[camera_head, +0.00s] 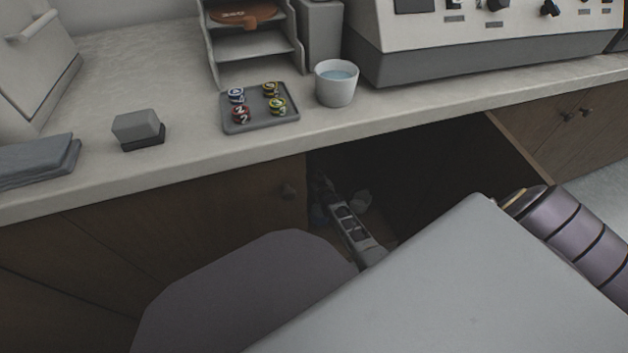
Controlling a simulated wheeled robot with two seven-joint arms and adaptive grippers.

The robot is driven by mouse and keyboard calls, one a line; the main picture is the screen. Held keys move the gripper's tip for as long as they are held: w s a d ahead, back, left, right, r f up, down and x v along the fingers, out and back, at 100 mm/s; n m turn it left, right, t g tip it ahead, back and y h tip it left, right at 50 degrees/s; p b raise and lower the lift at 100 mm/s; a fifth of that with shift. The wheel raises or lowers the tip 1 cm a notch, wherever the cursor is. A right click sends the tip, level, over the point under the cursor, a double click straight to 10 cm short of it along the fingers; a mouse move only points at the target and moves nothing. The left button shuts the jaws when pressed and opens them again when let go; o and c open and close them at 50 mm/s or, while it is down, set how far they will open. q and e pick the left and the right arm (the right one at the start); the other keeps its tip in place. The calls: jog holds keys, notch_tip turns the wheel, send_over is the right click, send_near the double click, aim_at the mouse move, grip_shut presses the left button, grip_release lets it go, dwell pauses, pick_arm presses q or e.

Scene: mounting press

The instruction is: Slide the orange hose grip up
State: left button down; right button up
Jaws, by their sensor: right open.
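No orange hose grip can be made out in the head view; the dark cabinet and my own arm may hide it. My right gripper (330,195) reaches into the open, dark cabinet (400,165) under the counter. It is open, and I see nothing held in it, though its fingertips are small and in shadow. A small pale object (360,201) shows dimly beside the gripper, too dark to identify. My own grey arm links cover the lower middle of the view. My left gripper is not in view.
The counter (180,185) overhangs the cabinet. On it stand a cup of water (336,88), a grey tray (261,126) with several coloured caps, a grey block (138,128), a shelf organizer (250,45) and a large machine (470,60). A closed door (200,215) borders the opening on the left.

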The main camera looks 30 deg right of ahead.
dwell(0.3)
grip_shut()
jog(key=shift+r, duration=0.1)
